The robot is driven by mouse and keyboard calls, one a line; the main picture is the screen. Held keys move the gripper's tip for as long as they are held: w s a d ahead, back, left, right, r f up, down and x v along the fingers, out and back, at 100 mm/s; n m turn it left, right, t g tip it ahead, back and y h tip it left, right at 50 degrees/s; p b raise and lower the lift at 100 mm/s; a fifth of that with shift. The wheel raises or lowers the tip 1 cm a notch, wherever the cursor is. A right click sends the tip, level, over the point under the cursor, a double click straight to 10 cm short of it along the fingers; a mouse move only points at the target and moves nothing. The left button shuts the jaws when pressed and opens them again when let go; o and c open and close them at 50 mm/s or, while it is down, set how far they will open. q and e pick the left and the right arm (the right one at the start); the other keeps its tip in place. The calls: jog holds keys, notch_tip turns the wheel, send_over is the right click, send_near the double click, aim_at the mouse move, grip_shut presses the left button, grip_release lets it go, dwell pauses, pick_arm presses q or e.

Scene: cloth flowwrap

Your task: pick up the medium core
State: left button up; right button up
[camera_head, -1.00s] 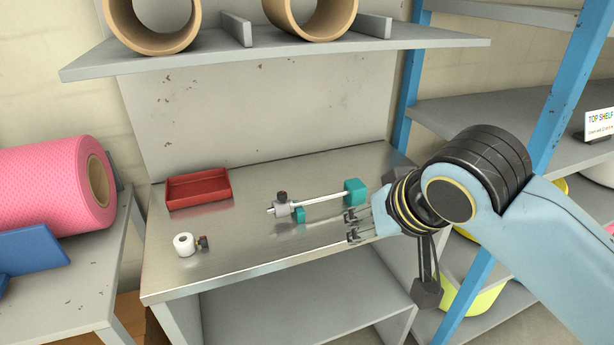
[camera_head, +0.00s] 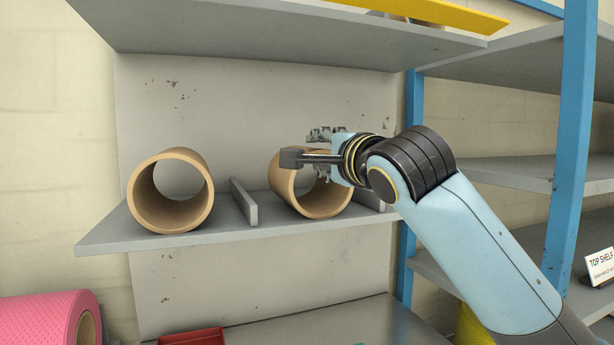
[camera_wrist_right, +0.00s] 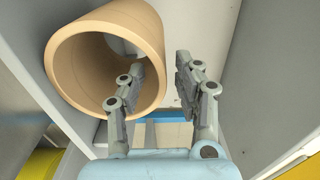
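Two brown cardboard cores lie on the middle shelf in the head view, a left core (camera_head: 172,227) and a right core (camera_head: 325,206). They look close in size, and I cannot tell which is the medium one. My right gripper (camera_head: 318,152) is at the upper part of the right core and partly covers it. In the right wrist view, the open gripper (camera_wrist_right: 160,65) has one finger over the opening of a core (camera_wrist_right: 110,22) and the other beyond its right wall. Contact cannot be made out. My left gripper is not in view.
The shelf (camera_head: 130,236) has a grey divider (camera_head: 245,203) between the cores. Another shelf (camera_head: 230,35) hangs above, with a yellow piece (camera_head: 430,11) on it. A blue post (camera_head: 571,140) stands at right. A red tray (camera_head: 195,338) and pink roll (camera_head: 45,318) lie below.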

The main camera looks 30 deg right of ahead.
jog(key=x, duration=0.1)
jog(key=p+x, duration=0.1)
jog(key=x, duration=0.1)
jog(key=p+x, duration=0.1)
jog(key=shift+w+r, duration=0.2)
jog(key=shift+r, duration=0.05)
jog(key=shift+w+d+f, duration=0.15)
jog(key=shift+w, duration=0.35)
jog(key=shift+s, duration=0.1)
grip_shut()
